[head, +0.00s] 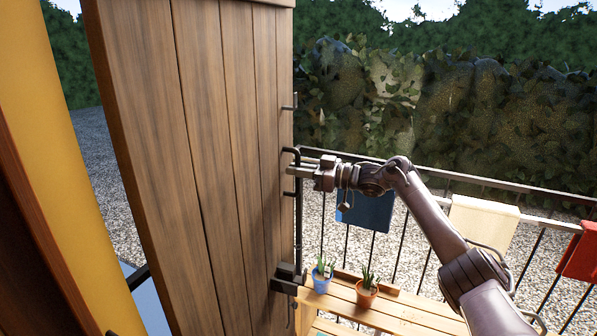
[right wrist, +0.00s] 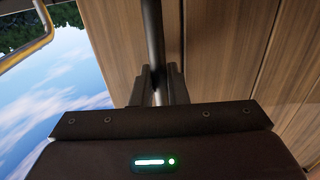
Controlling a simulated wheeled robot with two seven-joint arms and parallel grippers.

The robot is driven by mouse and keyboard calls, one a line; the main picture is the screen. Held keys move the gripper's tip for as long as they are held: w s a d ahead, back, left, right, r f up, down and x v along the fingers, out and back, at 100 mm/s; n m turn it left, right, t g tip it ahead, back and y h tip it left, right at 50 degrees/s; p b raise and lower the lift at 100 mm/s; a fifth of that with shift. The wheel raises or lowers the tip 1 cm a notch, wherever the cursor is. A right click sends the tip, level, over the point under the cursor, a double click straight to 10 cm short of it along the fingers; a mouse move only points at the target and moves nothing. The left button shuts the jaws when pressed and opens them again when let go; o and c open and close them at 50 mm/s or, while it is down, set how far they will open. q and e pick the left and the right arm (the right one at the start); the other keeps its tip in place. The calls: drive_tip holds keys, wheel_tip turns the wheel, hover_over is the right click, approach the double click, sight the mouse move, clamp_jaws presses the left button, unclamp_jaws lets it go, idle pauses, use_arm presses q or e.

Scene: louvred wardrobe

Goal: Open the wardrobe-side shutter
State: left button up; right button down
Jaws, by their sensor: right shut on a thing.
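The shutter (head: 205,150) is a tall panel of brown vertical planks and stands swung out at an angle in the left half of the head view. A dark metal rod with a bent handle (head: 298,215) runs down near its right edge. My right gripper (head: 292,170) reaches in from the right and is shut on the rod at the shutter's edge. In the right wrist view the two fingers (right wrist: 160,85) stand on either side of the rod (right wrist: 153,40), with the shutter's planks (right wrist: 225,60) behind. My left gripper is not in view.
A yellow wall (head: 45,150) stands at the left. At the right, a black railing (head: 440,180) carries blue, cream and red cloths. A wooden shelf (head: 415,315) below my right arm holds a blue pot (head: 321,283) and an orange pot (head: 366,294) with plants.

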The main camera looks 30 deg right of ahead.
drive_tip(key=shift+w+a, duration=0.15)
drive_tip(key=c, duration=1.8)
unclamp_jaws()
drive_tip(key=shift+s, duration=0.2)
drive_tip(key=shift+c, duration=0.2)
drive_tip(key=shift+o, duration=0.2)
drive_tip(key=shift+s, duration=0.2)
drive_tip(key=b+v, duration=0.2)
drive_tip(key=v, duration=0.6)
drive_tip(key=shift+r, duration=0.15)
drive_tip(key=shift+w+a, duration=0.1)
drive_tip(key=shift+a, duration=0.05)
